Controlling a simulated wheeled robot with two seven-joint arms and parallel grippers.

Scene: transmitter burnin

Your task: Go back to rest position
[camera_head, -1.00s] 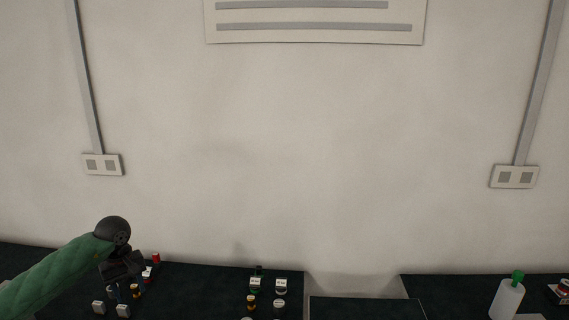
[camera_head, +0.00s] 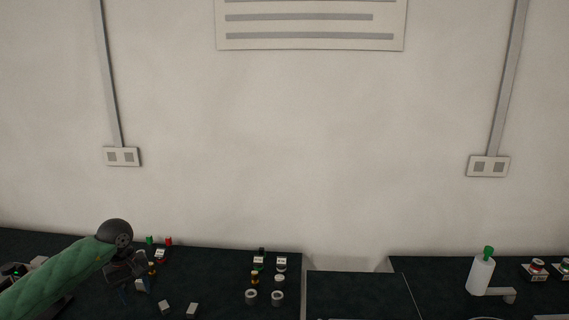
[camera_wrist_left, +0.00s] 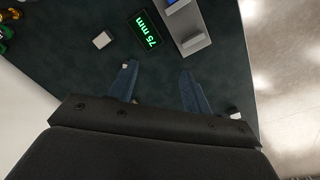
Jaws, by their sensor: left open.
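My left arm, in a green sleeve, comes in from the lower left in the head view. Its gripper (camera_head: 130,283) is above the dark left bench (camera_head: 220,275), near a cluster of small parts. In the left wrist view the two blue fingers (camera_wrist_left: 158,90) are spread apart with nothing between them. Beyond them are a white block (camera_wrist_left: 102,40), a green display reading "75 mm" (camera_wrist_left: 147,32) and a grey fixture (camera_wrist_left: 190,25). My right gripper is in neither view.
Small knobs and terminals (camera_head: 258,264) stand on the bench near the middle. Loose white blocks (camera_head: 192,310) lie at the front. A white bottle with a green cap (camera_head: 481,273) stands on the right bench. A wall with outlets (camera_head: 122,157) rises behind.

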